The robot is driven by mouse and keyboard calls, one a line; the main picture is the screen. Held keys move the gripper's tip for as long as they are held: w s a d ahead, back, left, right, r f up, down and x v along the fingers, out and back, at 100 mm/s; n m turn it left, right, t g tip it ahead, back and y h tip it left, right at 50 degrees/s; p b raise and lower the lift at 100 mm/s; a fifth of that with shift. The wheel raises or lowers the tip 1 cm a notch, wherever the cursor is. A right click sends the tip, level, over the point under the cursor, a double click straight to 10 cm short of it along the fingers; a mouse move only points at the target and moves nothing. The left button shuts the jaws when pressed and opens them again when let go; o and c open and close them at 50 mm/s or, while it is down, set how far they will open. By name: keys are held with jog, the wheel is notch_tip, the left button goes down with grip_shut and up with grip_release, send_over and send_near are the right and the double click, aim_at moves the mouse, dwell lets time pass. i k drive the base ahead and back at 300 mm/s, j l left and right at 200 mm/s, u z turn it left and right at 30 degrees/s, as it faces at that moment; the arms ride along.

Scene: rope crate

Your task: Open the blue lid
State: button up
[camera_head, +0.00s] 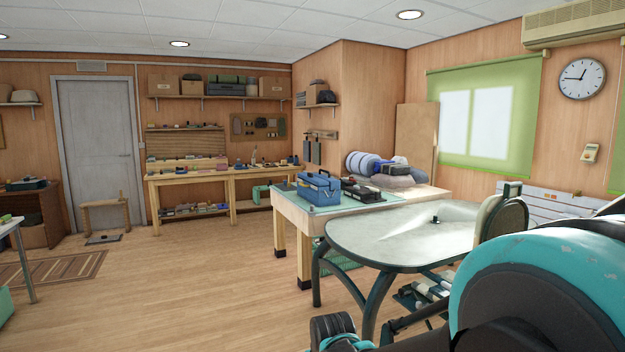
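A blue box with a lid and a dark handle on top (319,188) stands on the glass-topped wooden workbench (290,207) in the middle of the head view. Its lid looks shut, but it is small at this distance. My arm, teal and black, fills the lower right and reaches along the bottom edge. No gripper fingers can be made out, and the arm is well short of the blue box.
A black case (361,191) sits right of the blue box. A grey rounded table (400,237) with a small dark object (436,219) stands in front of the workbench, beside a chair (501,214). The wooden floor (190,275) at centre left is clear.

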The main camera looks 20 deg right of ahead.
aim_at(312, 177)
jog(key=i+z, duration=0.1)
jog(key=i, duration=2.65)
